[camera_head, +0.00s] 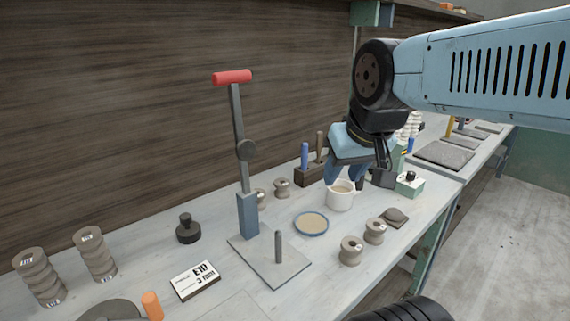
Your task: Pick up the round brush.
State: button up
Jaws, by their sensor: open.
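I cannot single out the round brush for certain. A small dark block (311,174) holds two upright tools, one with a blue handle (304,156) and one with a brown handle (320,146); their lower ends are hidden. My gripper (344,178) is open, pointing down, to the right of this block. Its fingers appear just above or in front of a white mug (340,200), and I cannot tell the exact depth. Nothing shows between the fingers.
A lever press (247,212) with a red handle stands left of centre. A shallow dish (311,223), several clay spools (350,250), a dark knobbed weight (188,229) and a label card (195,281) lie on the bench. A wooden wall (150,100) rises behind.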

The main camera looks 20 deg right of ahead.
aim_at(304, 145)
jog(key=z, duration=1.1)
jog(key=i, duration=0.15)
jog(key=u, duration=3.4)
jog(key=k, duration=1.35)
jog(key=z, duration=1.45)
jog(key=i, duration=1)
